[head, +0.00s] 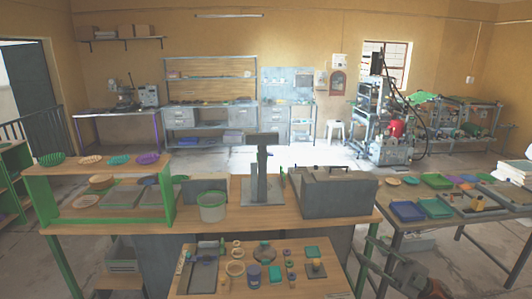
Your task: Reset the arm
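My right gripper (366,254) is at the lower right of the head view. Its two dark fingers point up and left and stand apart, with nothing visible between them. It is beside the right end of the small front table (335,284) and in front of the right-hand table. My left gripper is not in view. A grey press-like stand (259,180) is upright on the wooden bench, with a grey box-shaped unit (340,194) to its right.
The small table holds several cups, rings and blocks. A green-framed shelf (166,206) with plates stands on the bench at left, beside a pale green bucket (212,207). The right table (395,237) carries blue trays (407,211) and bowls. Floor shows between bench and right table.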

